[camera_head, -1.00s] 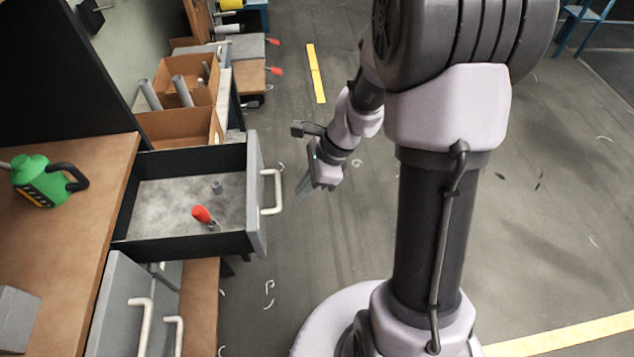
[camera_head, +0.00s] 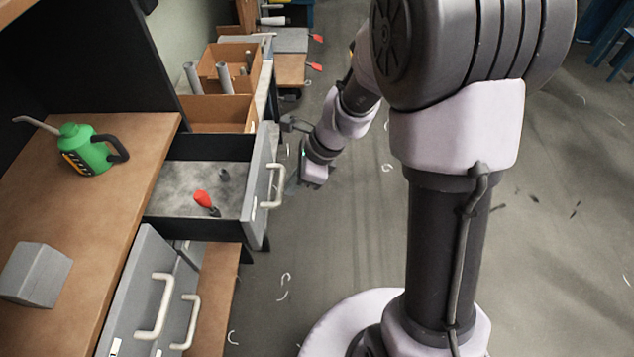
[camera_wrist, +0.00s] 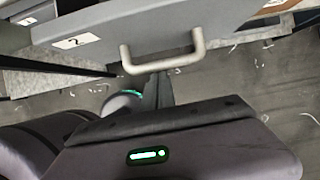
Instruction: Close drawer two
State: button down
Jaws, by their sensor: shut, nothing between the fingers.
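Drawer two (camera_head: 258,180) stands partly open from the workbench in the head view, its pale handle (camera_head: 273,186) facing right. Its front also shows in the wrist view, with a "2" label (camera_wrist: 77,41) and the handle (camera_wrist: 165,56). My gripper (camera_head: 291,184) is right beside the outer face of the front, close to the handle. In the wrist view my closed fingers (camera_wrist: 158,90) point at the front near the handle; I cannot tell whether they touch. They hold nothing.
More grey drawers with handles (camera_head: 164,305) are below on the near side. A green oil can (camera_head: 86,150) and a grey block (camera_head: 36,274) are on the brown benchtop (camera_head: 110,215). Brown bins (camera_head: 222,112) stand beyond the drawer.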

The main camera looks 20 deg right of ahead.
jog(key=p, duration=0.5)
send_over(217, 201)
jog(key=shift+w+r, duration=0.1)
jog(key=shift+a, duration=0.1)
